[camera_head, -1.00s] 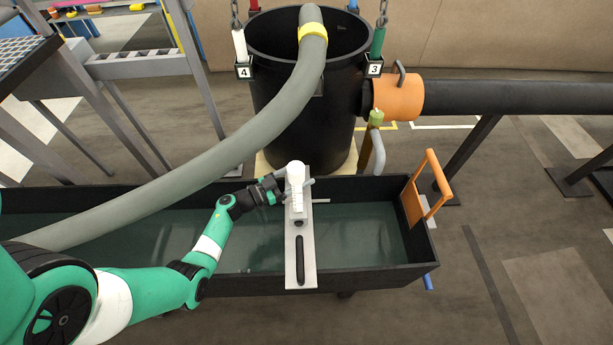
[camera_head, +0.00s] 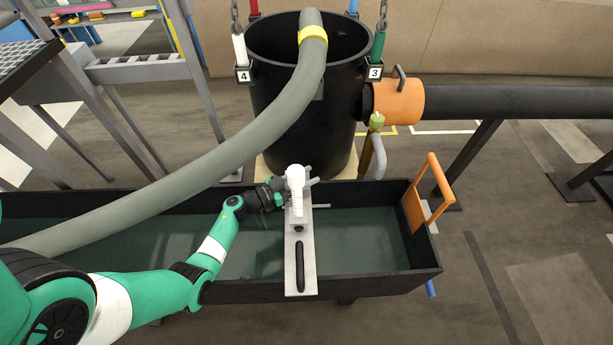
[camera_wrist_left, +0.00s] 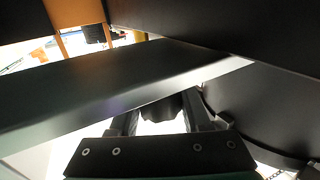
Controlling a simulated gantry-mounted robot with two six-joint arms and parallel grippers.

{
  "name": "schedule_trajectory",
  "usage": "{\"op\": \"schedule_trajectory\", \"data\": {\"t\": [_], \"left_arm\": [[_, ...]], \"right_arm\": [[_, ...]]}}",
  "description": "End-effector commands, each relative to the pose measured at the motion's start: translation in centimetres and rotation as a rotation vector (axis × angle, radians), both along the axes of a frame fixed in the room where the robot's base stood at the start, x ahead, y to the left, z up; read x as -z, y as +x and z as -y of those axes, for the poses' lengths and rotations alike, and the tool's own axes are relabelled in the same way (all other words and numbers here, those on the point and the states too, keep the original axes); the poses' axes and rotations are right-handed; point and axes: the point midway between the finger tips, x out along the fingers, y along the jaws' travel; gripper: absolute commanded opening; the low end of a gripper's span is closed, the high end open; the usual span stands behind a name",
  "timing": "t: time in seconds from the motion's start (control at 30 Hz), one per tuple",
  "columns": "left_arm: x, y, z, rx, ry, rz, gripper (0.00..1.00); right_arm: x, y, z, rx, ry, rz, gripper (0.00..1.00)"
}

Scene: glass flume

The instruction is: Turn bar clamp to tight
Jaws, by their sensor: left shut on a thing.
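A pale grey plate (camera_head: 300,262) lies across the black flume (camera_head: 367,288), with a white upright fitting (camera_head: 296,190) at its far end. The bar clamp seems to be the small grey bar (camera_head: 309,182) beside the white fitting; its details are too small to tell. My left gripper (camera_head: 279,190) is at the left of the fitting, shut on what appears to be the bar clamp. In the left wrist view the fingers (camera_wrist_left: 163,120) show below a broad grey bar (camera_wrist_left: 125,88), with a dark part between them. My right gripper is not in view.
A thick grey hose (camera_head: 215,150) arches over the flume into a black barrel (camera_head: 300,110) behind it. An orange gate handle (camera_head: 438,185) stands at the flume's right end. The floor at the right is mostly open.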

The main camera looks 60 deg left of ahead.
Motion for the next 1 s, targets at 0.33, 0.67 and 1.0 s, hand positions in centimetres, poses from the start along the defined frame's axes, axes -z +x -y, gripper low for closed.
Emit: {"op": "schedule_trajectory", "data": {"t": [0.33, 0.67, 1.0], "left_arm": [[0.0, -0.1, -0.4, -0.132, -0.001, -0.001, 0.00], [0.0, -0.1, -0.4, -0.131, 0.000, 0.000, 0.72], [0.0, -0.2, -0.4, -0.131, -0.001, -0.001, 0.77]], "right_arm": [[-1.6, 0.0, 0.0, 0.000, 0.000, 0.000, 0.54], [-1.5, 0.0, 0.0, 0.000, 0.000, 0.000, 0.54], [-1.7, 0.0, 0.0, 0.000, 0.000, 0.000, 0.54]]}}
